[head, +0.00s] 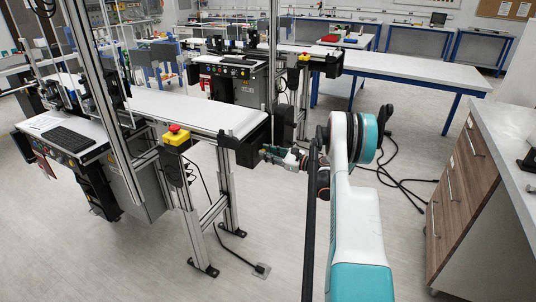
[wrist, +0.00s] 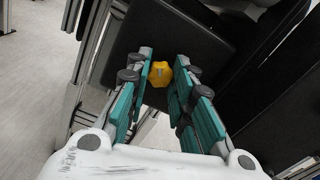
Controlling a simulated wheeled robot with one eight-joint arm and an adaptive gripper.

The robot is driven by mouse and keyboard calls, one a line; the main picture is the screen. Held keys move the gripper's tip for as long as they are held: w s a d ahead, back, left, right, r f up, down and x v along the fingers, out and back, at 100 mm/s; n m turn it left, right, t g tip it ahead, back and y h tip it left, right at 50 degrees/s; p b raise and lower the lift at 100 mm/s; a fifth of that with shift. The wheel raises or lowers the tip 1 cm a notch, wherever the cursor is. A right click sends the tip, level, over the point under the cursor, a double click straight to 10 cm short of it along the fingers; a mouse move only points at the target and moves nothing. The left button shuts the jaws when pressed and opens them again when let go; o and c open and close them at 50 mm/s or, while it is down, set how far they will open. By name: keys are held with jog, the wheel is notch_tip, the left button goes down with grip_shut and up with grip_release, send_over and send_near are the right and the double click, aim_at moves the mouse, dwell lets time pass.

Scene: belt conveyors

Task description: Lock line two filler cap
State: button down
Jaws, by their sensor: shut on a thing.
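The yellow, faceted filler cap (wrist: 161,80) sits between the fingertips of my gripper (wrist: 163,70) in the wrist view, in front of a dark flat housing (wrist: 140,35). The teal finger pads are shut on it from both sides. In the head view my gripper (head: 283,155) is at the black end of the near conveyor (head: 190,108). The cap cannot be made out there. I cannot tell whether the cap is fully seated or which way its lock is turned.
A yellow box with a red stop button (head: 175,135) hangs on the near conveyor's side. A second conveyor with a control panel (head: 240,75) stands behind. Black cables (head: 405,185) lie on the floor, and a wooden cabinet (head: 465,185) stands at right. Open floor lies between.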

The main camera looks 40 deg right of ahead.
jog(key=m, duration=0.6)
dwell(0.6)
jog(key=c, duration=1.4)
grip_release()
jog(key=v, duration=1.2)
jog(key=shift+f, duration=0.1)
